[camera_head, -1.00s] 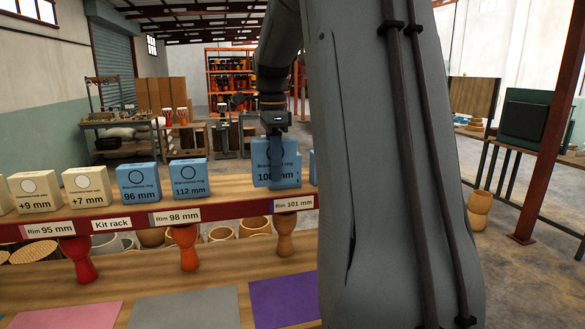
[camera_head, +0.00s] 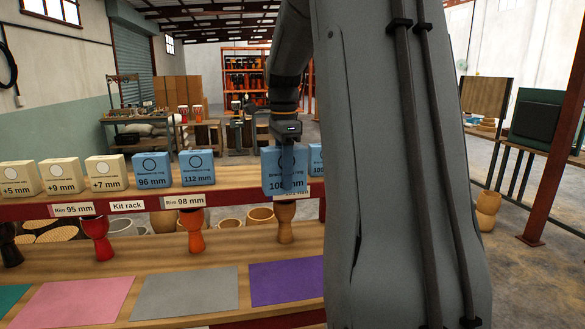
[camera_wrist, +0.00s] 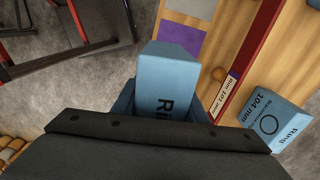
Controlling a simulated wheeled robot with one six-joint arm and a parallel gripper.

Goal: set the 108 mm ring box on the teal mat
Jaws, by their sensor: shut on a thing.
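My gripper (camera_head: 287,178) is shut on the blue 108 mm ring box (camera_head: 270,178), which is upright in front of the kit rack's upper shelf. Its number is partly covered by a finger now, but it reads 108 mm in the earlier frame. In the wrist view the box (camera_wrist: 172,66) sits between the fingers of my gripper (camera_wrist: 165,108), with the red shelf rail to its right. The teal mat (camera_head: 12,298) is at the far left of the lower bench, cut off by the picture edge. The held box is well to its right.
Pink (camera_head: 75,300), grey (camera_head: 187,291) and purple (camera_head: 287,282) mats lie bare on the bench. Blue 96 mm (camera_head: 152,171) and 112 mm (camera_head: 197,168) boxes and cream boxes stand on the shelf. Goblet drums (camera_head: 97,238) stand below it. A 104 mm box (camera_wrist: 272,120) shows in the wrist view.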

